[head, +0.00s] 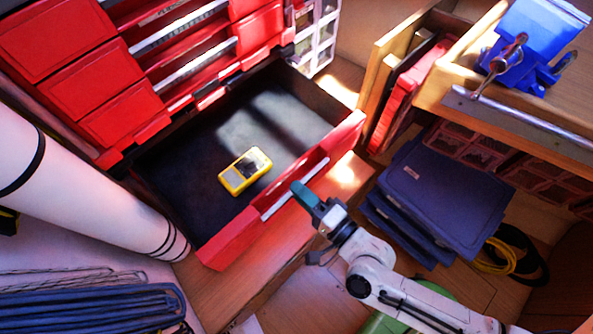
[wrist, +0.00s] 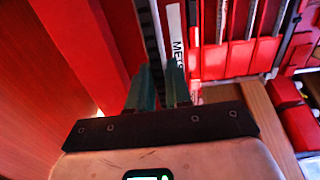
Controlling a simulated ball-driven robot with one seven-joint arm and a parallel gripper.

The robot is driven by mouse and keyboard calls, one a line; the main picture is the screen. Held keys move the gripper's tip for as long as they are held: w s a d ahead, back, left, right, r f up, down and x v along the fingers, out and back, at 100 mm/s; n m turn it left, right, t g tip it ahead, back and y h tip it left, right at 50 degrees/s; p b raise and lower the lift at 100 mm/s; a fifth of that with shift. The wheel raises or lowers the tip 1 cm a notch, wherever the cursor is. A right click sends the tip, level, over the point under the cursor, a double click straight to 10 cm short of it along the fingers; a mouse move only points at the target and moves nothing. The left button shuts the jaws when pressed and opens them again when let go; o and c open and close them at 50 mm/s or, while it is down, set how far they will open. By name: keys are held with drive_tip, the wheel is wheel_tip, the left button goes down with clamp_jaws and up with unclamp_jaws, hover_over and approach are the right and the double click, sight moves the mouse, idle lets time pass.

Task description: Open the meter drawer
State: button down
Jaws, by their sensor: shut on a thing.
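The red meter drawer (head: 232,243) is pulled well out of the red cabinet in the head view, its dark inside exposed. A yellow meter (head: 245,170) with a grey screen lies in it. My gripper (head: 302,193), with green fingers, is at the middle of the drawer's front. In the wrist view, the fingers (wrist: 160,82) are close together at the front's edge, beside a white label strip (wrist: 174,30) with partly hidden lettering. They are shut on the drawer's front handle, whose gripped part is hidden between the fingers.
Red closed drawers (head: 75,75) stand above. A white roll (head: 85,190) and coiled blue line (head: 90,300) lie at left. Blue folders (head: 450,190) and a yellow coil (head: 498,257) lie at right, below a wooden bench with a blue vise (head: 535,40).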

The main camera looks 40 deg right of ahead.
drive_tip(key=shift+w+d+r, duration=0.15)
drive_tip(key=shift+d+r, duration=0.05)
drive_tip(key=shift+r, duration=0.15)
drive_tip(key=c, duration=1.3)
unclamp_jaws()
drive_tip(key=shift+c, duration=0.2)
drive_tip(key=o, duration=0.3)
drive_tip(key=shift+f, duration=0.2)
drive_tip(key=shift+a, duration=0.1)
drive_tip(key=s+b, duration=0.2)
drive_tip(key=s, duration=0.9)
